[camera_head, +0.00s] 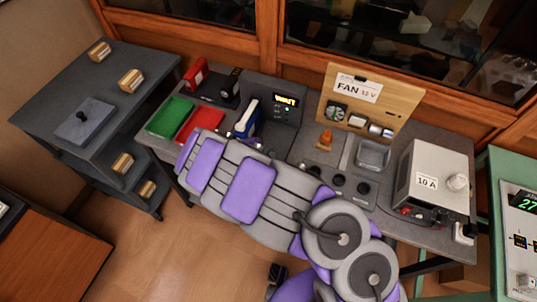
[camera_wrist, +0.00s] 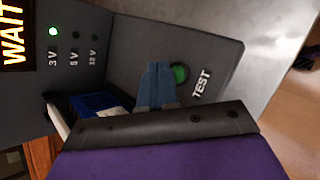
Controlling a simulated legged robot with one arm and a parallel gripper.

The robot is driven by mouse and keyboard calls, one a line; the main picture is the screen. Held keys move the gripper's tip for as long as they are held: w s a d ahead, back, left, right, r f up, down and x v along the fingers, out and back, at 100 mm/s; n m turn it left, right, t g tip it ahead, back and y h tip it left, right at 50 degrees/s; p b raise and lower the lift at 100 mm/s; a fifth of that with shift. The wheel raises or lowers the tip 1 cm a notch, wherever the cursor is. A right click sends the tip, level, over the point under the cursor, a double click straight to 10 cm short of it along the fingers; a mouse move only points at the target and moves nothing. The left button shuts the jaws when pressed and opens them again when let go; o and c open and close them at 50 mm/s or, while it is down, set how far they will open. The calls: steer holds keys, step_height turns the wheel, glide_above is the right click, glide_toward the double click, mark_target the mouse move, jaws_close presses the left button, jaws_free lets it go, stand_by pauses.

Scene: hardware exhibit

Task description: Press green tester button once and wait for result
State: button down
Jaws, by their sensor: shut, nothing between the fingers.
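The tester (camera_head: 273,99) is a dark grey box at the back of the bench in the head view, its display (camera_head: 285,100) reading "WAIT". In the wrist view the display (camera_wrist: 13,35) also reads "WAIT", and the lamp by "3 V" (camera_wrist: 53,31) is lit green. The round green button (camera_wrist: 180,73) sits beside the label "TEST". My gripper (camera_wrist: 157,68) is shut and empty, its blue-grey fingertips right beside the button and covering part of its edge. I cannot tell whether they touch it. My arm hides the gripper in the head view.
A green tray (camera_head: 170,116) and a red tray (camera_head: 201,124) lie left of the tester. A blue and white item (camera_head: 247,118) stands close to it, also near my fingers in the wrist view (camera_wrist: 95,103). A "FAN 12 V" board (camera_head: 357,105) and a "10 A" supply (camera_head: 434,180) stand right.

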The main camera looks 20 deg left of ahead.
steer(key=shift+r, duration=0.1)
steer(key=shift+r+p, duration=1.95)
steer(key=shift+r, duration=0.5)
steer(key=shift+d, duration=0.1)
